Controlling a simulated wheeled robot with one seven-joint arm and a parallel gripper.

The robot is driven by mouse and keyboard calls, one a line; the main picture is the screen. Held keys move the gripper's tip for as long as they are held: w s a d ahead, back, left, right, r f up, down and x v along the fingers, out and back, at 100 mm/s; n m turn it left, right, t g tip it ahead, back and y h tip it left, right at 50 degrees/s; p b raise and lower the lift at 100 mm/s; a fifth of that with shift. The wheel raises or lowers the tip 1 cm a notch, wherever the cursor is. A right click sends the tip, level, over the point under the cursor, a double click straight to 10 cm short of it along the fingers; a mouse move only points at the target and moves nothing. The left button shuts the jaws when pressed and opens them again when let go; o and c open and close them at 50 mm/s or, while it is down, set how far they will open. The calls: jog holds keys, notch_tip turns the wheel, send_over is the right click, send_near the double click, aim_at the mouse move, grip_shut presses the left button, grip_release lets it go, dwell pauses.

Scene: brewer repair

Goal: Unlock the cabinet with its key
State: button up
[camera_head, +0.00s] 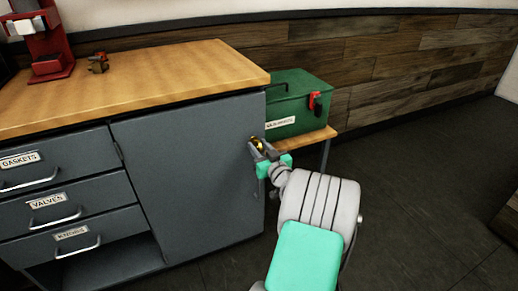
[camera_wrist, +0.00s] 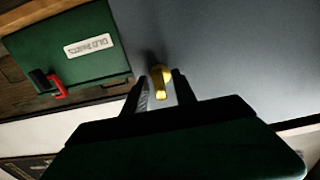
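The grey cabinet door (camera_head: 188,170) is closed under the wooden counter. A small gold piece (camera_head: 257,143) sits at the door's upper right edge. In the wrist view it is a gold stub (camera_wrist: 161,84) standing out from the grey door (camera_wrist: 225,50); I cannot tell whether it is the key, the lock or both. My gripper (camera_head: 262,149) is at this piece, with one finger on each side. In the wrist view, my gripper's fingers (camera_wrist: 162,88) are apart, with narrow gaps seeming to show beside the gold stub. No separate key is visible.
A green toolbox (camera_head: 298,103) with a red-and-black clasp stands on a low wooden shelf right of the cabinet. Labelled drawers (camera_head: 55,205) are at the left. A red machine (camera_head: 45,45) and a small brown-red part (camera_head: 98,63) stand on the counter (camera_head: 175,80). The floor at right is clear.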

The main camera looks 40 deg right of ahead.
grip_shut()
dwell(0.6)
